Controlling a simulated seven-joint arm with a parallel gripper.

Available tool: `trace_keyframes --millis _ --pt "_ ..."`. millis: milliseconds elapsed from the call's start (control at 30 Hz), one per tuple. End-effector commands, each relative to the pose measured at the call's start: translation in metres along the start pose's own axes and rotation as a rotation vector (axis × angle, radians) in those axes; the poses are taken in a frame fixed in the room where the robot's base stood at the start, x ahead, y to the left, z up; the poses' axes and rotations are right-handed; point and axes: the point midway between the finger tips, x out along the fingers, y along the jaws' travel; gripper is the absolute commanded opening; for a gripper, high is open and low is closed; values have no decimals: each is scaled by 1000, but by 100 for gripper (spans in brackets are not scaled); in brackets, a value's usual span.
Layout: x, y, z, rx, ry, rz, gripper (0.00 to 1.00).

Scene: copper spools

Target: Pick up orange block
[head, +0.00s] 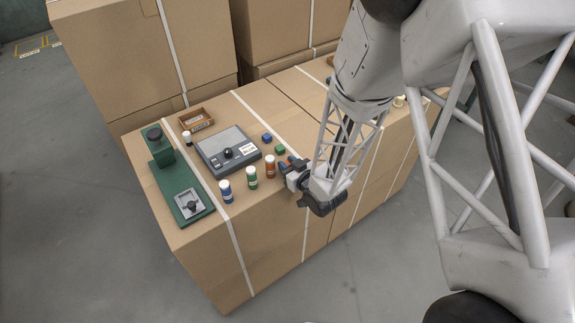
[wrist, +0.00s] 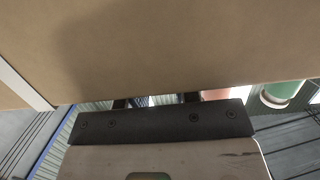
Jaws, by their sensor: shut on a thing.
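In the wrist view a dark bar of my gripper crosses the lower middle, and the block cannot be made out there.
A blue block (head: 267,138) and a green block (head: 280,150) lie just behind. An orange jar (head: 270,167), green jar (head: 251,177) and blue jar (head: 226,190) stand left of my gripper. A grey scale (head: 228,149), wooden tray (head: 196,119) and green stand (head: 180,190) are farther left.

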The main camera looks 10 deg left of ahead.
Motion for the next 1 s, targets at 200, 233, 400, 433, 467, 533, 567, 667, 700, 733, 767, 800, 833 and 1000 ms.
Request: trace_keyframes --millis 200,233,400,433,467,533,567,667,700,733,767,800,833,1000 --pt "-2 0 -9 0 1 0 7" --pt "-2 0 -11 0 1 0 7" --pt "-5 0 -26 -1 2 0 7" --pt "-6 0 -28 -1 2 0 7" --pt "-7 0 -32 -1 1 0 7" --pt "-15 -3 -32 0 -1 0 7" --pt "-20 -4 -32 0 -1 0 7" --pt "-36 -10 -31 0 1 1 7" --pt "-43 -12 -30 0 0 1 7" --pt "-48 -14 -29 1 0 1 7" --pt "-54 -16 -28 1 -1 1 7" --pt "-60 -19 -28 1 0 1 7" --pt "-66 -21 -27 1 -1 1 7" --pt "-95 -31 -24 0 0 1 7"
